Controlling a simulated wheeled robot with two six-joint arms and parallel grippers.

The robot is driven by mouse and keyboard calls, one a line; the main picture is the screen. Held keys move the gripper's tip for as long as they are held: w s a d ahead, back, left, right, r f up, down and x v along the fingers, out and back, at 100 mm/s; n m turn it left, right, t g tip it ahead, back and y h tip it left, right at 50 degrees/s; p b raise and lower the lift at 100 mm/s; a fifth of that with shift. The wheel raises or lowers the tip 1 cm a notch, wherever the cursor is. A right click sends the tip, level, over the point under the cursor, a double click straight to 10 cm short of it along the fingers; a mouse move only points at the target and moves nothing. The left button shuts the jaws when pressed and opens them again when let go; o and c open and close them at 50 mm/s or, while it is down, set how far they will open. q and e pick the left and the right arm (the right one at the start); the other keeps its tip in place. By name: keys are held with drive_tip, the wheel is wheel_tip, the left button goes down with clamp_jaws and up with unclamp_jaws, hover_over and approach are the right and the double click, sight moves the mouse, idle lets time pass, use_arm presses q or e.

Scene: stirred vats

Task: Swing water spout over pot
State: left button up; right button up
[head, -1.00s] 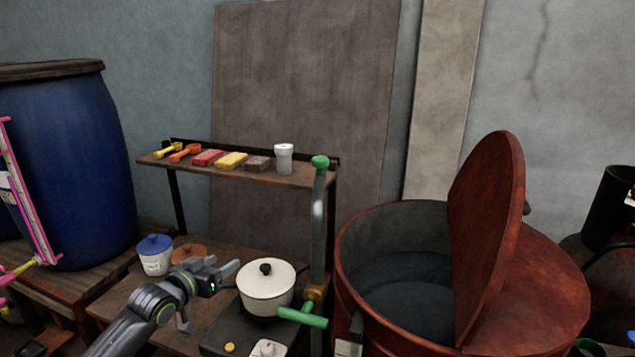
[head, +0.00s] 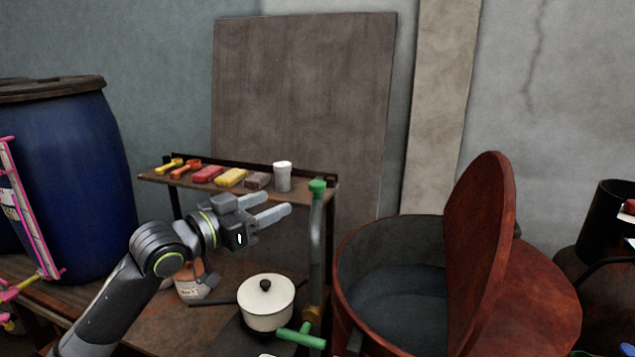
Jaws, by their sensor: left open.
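The water spout is a grey upright pipe (head: 315,240) with a green cap (head: 317,187) on top, a brass fitting low down and a green T-handle (head: 301,337). It stands between the shelf rack and the red vat. The white pot (head: 266,311) has its lid on, with a black knob, and sits on a dark hotplate left of the pipe. My left gripper (head: 281,206) is open and empty. Its fingers point right toward the upper pipe, appearing a little short of it, and it is above the pot. My right gripper is not in view.
The shelf (head: 235,185) behind my gripper carries spoons, coloured blocks and a white shaker (head: 283,176). The red vat (head: 395,255) with its raised half lid (head: 480,240) stands right of the pipe. A blue barrel (head: 75,180) is at left. A jar (head: 190,291) sits behind my arm.

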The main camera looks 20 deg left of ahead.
sight(311, 187)
use_arm(q)
drive_tip(key=p+x, duration=0.3)
drive_tip(key=x, duration=0.8)
drive_tip(key=shift+w+d+r, duration=0.1)
drive_tip(key=shift+w, duration=0.2)
drive_tip(key=shift+p+x, duration=0.4)
drive_tip(key=shift+x, duration=0.45)
clamp_jaws()
